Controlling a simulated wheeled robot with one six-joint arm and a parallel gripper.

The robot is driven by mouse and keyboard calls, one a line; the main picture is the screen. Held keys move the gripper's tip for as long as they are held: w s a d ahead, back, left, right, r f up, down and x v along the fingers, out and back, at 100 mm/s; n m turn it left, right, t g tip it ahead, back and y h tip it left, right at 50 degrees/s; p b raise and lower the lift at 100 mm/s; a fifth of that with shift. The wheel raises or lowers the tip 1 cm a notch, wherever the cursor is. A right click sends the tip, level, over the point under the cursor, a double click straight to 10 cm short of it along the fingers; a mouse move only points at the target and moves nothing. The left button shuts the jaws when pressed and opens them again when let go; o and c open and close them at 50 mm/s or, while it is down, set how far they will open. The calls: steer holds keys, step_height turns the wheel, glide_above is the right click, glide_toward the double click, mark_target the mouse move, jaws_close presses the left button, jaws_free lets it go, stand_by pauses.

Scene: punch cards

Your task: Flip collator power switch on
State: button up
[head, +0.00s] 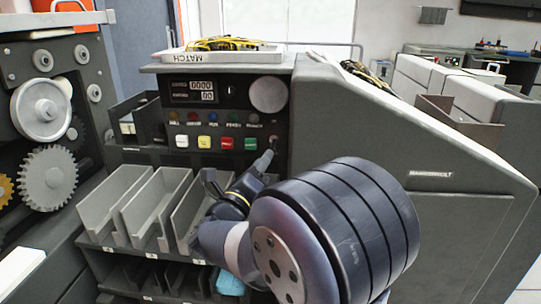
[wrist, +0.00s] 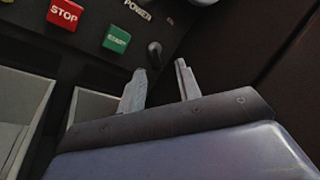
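The dark power switch (wrist: 154,53) is a small rounded lever on the collator's control panel, near the POWER lettering (wrist: 138,10) in the wrist view. In the head view the switch (head: 274,140) is small, at the panel's lower right, just above my gripper (head: 267,160). In the wrist view my gripper (wrist: 160,68) is open, with a gap between its two pale fingers. The lever shows just beyond the fingertips, nearer the left finger. I cannot tell whether that finger touches it. The lever's on or off position is not clear.
The green START button (wrist: 116,39) and red STOP button (wrist: 65,12) are left of the switch. Open card bins (head: 157,205) lie below the panel. The collator's grey sloping side (head: 370,130) rises at right. A tray of yellow cables (head: 221,55) sits on top.

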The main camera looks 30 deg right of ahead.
mark_target(274, 146)
steer(key=shift+f+b+x, duration=0.1)
steer(key=shift+f+x, duration=0.1)
steer(key=shift+x, duration=0.65)
steer(key=shift+f+b+x, duration=0.1)
steer(key=shift+f+x, duration=0.05)
steer(key=shift+x, duration=0.7)
steer(key=shift+f+b+x, duration=0.1)
steer(key=shift+f+x, duration=0.1)
steer(key=shift+x, duration=0.65)
steer(key=shift+w+d, duration=0.1)
steer(key=shift+c, duration=0.3)
jaws_close()
